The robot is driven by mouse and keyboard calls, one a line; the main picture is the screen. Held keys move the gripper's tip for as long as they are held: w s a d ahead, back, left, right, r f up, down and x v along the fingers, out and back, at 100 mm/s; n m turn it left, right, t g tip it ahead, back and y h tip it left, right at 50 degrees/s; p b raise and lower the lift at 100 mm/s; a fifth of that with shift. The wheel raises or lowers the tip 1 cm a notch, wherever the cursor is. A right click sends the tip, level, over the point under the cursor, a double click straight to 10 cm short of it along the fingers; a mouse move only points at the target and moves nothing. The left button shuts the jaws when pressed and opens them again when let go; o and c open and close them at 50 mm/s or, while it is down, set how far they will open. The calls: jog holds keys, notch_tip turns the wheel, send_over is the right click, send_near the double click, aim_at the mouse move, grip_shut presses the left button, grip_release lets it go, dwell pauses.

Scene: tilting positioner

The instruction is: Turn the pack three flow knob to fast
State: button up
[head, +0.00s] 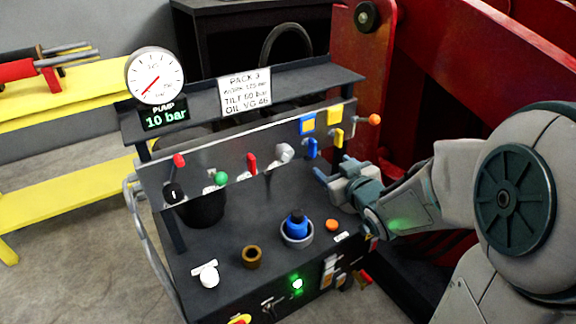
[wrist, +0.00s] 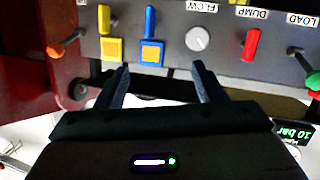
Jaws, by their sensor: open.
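The flow knob (head: 284,152) is a pale grey round knob on the sloped front panel of the pack 3 cart, right of a red lever (head: 252,163). In the wrist view the flow knob (wrist: 198,38) sits under an upside-down FLOW label, ahead of the right-hand finger. Its setting is too small to read. My gripper (head: 334,168) is open and empty, right of the knob in the head view and apart from it. In the wrist view my gripper (wrist: 161,68) points at the panel, its gap roughly below the blue lever (wrist: 150,22).
Blue and yellow levers (head: 338,137) and an orange-tipped lever (head: 374,119) stand right of the knob. A gauge (head: 155,76) shows above a 10 bar display (head: 166,115). A blue item in a grey ring (head: 297,238) and a brown ring (head: 252,257) are on the cart top.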

aim_at(288, 156)
jog(key=a+f+n+y+b, duration=0.2)
jog(key=a+f+y+b, duration=0.2)
jog(key=f+y, duration=0.1)
jog(key=shift+t, duration=0.4)
jog(key=b+x, duration=0.3)
jog(key=x, duration=1)
jog(key=shift+w+a+r, duration=0.1)
jog(key=shift+w+a, duration=0.05)
jog(key=c, duration=1)
